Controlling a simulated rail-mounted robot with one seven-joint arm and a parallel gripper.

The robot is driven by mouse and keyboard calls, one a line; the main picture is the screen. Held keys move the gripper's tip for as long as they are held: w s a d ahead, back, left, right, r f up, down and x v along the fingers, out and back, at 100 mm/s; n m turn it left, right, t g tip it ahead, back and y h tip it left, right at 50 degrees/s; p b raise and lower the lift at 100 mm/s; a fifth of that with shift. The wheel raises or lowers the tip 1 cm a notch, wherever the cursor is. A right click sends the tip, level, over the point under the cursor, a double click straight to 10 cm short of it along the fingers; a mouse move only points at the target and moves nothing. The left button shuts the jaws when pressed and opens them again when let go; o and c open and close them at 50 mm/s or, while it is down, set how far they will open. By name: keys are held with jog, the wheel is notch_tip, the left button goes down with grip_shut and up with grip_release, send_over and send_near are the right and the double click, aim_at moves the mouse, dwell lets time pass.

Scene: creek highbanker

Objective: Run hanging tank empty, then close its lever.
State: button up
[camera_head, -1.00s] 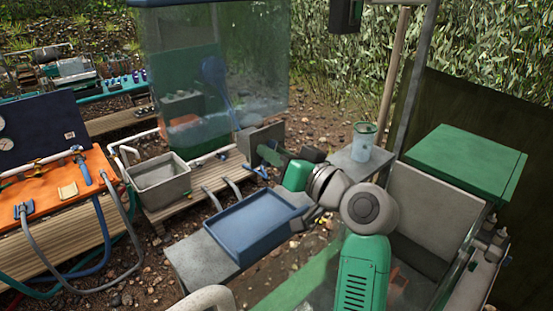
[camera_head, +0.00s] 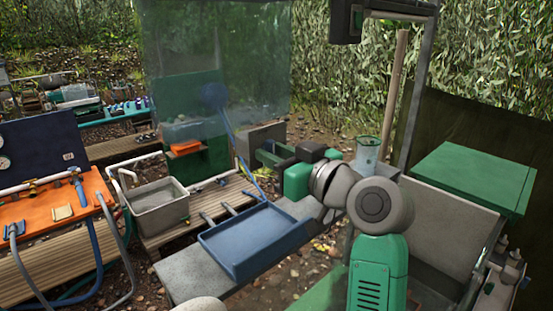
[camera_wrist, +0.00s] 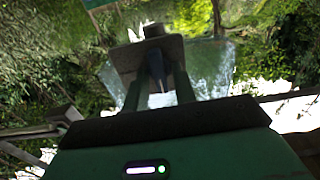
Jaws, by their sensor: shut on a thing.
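The hanging tank (camera_head: 215,55) is a large clear box at the upper left of the head view, with a watery band low in it. It also shows blurred in the wrist view (camera_wrist: 205,65). My gripper (camera_head: 262,152) is beside a grey plate (camera_head: 258,138) near the tank's lower right. In the wrist view my gripper (camera_wrist: 158,90) is shut on a narrow dark-blue piece (camera_wrist: 157,72) below a grey plate (camera_wrist: 145,52), apparently the lever. The plate and fingers hide much of it. I cannot tell the valve's position or the flow.
A blue tray (camera_head: 255,240) lies on a grey bench below my arm. A grey basin (camera_head: 160,207) stands on wooden slats at left, beside an orange bench (camera_head: 55,215) with hoses. A clear jug (camera_head: 367,153) stands behind my arm. A green-lidded box (camera_head: 470,178) is at right.

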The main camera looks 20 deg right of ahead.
jog(key=o, duration=1)
